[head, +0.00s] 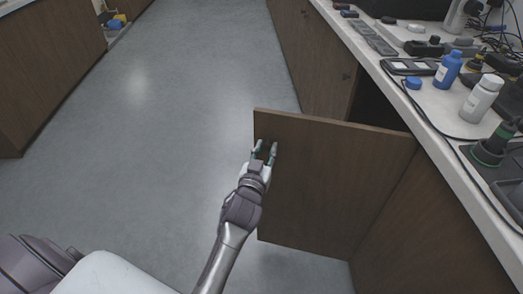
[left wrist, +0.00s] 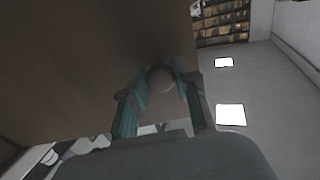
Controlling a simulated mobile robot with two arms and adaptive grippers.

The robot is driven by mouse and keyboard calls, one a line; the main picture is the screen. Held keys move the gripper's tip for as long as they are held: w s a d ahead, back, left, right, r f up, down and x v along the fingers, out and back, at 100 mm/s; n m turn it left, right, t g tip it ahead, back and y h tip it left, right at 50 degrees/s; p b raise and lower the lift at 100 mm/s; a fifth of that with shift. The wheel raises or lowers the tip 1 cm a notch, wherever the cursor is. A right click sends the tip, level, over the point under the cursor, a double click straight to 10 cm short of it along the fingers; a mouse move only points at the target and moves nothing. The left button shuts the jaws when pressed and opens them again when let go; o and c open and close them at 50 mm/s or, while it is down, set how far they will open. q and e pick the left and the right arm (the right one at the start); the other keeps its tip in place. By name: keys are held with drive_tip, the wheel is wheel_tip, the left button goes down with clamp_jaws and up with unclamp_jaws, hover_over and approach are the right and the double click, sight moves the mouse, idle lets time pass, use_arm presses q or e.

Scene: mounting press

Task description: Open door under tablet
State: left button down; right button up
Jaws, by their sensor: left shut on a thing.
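The brown wooden cabinet door (head: 325,180) under the counter stands swung well out from the cabinet front, with a dark opening (head: 373,105) behind it. The tablet (head: 410,67) lies on the counter above. My left gripper (head: 264,150) is at the door's free edge side, near its top. In the left wrist view its teal fingers (left wrist: 160,90) are closed around a round knob (left wrist: 160,78) on the door face (left wrist: 80,65). The knob is mostly hidden in the head view. My right gripper is not in view.
The counter (head: 440,118) holds a blue bottle (head: 448,70), a white bottle (head: 482,98), a blue cap (head: 413,83), a green-based device (head: 490,150) and cables. Grey floor (head: 150,130) is clear to the left of the door. Another cabinet (head: 50,60) stands at the far left.

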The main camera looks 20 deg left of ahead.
use_arm(q)
drive_tip(key=shift+s+d+r, duration=0.1)
drive_tip(key=shift+s, duration=0.3)
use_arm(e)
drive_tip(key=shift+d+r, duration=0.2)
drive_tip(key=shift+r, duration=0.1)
use_arm(q)
drive_tip(key=c, duration=0.9)
unclamp_jaws()
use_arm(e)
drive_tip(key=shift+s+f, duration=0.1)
use_arm(q)
drive_tip(key=shift+o, duration=0.2)
wheel_tip(320, 180, up, 10)
drive_tip(key=shift+f, duration=0.1)
